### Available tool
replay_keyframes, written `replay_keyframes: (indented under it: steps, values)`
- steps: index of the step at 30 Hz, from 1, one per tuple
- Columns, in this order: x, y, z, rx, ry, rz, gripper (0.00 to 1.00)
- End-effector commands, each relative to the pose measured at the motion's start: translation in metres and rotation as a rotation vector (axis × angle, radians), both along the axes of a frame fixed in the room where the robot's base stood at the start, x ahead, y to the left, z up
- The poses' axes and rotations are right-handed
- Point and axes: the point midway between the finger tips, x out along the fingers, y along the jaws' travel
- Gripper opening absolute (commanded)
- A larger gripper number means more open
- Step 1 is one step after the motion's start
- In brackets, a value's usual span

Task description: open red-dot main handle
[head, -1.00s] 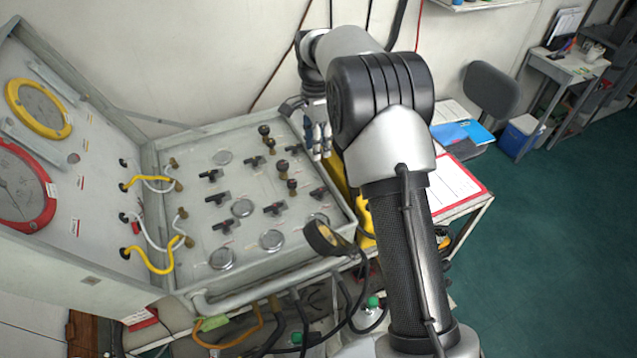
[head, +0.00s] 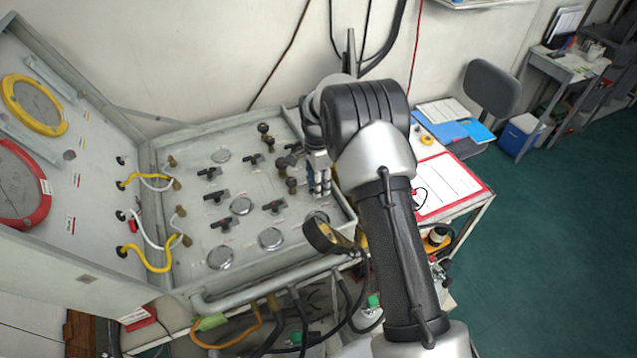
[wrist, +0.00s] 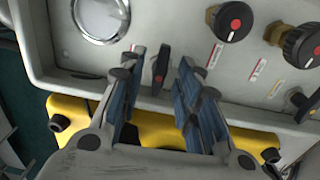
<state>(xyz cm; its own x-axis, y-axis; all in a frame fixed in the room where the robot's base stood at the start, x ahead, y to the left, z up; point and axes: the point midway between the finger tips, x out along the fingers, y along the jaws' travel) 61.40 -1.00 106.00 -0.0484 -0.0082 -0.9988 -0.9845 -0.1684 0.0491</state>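The red-dot main handle (wrist: 162,66) is a black lever on the grey panel, with a small red mark near its lower end in the wrist view. My gripper (wrist: 161,62) is open, and its two blue-padded fingers stand on either side of this lever with gaps. The lever looks upright in that picture, roughly in line with the fingers. In the head view my gripper (head: 319,188) is over the panel's right edge and hides the lever there. I cannot tell how far the fingertips are above the panel.
Black round knobs with red dots (wrist: 235,23) stand right of the fingers. A round gauge (wrist: 101,18) is at upper left. A yellow part (wrist: 70,118) lies below the panel edge. Several other black levers (head: 217,197) are on the panel (head: 190,255).

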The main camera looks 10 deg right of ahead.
Motion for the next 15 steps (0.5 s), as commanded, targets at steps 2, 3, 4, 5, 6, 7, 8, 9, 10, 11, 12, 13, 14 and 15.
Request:
replay_keyframes:
  steps: [2, 3, 4, 5, 6, 7, 8, 9, 10, 11, 12, 13, 14, 15]
  values:
    - [0.0000, 0.0000, 0.0000, 0.000, 0.000, 0.000, 0.31]
    - [0.0000, 0.0000, 0.0000, 0.000, 0.000, 0.000, 0.31]
    - [0.0001, 0.0000, 0.0001, 0.000, 0.000, 0.000, 0.31]
    - [0.0001, 0.0000, 0.0002, 0.000, 0.000, 0.000, 0.31]
    - [0.0001, 0.0000, 0.0002, 0.000, 0.000, 0.000, 0.29]
    - [0.0001, 0.0000, 0.0003, 0.000, 0.000, 0.000, 0.27]
    - [0.0001, 0.0000, 0.0003, 0.000, 0.000, 0.000, 0.25]
    - [0.0001, 0.0000, 0.0003, 0.000, 0.000, 0.000, 0.23]
    - [0.0001, 0.0000, 0.0004, 0.000, 0.000, 0.000, 0.21]
    - [0.0001, 0.0000, 0.0004, 0.000, 0.000, 0.000, 0.19]
    - [0.0001, 0.0000, 0.0004, 0.000, 0.000, 0.000, 0.16]
    - [0.0001, 0.0000, 0.0004, 0.000, 0.000, 0.000, 0.14]
    - [0.0001, 0.0000, 0.0005, 0.000, 0.000, 0.000, 0.12]
    - [0.0001, 0.0000, 0.0005, 0.000, 0.000, 0.000, 0.09]
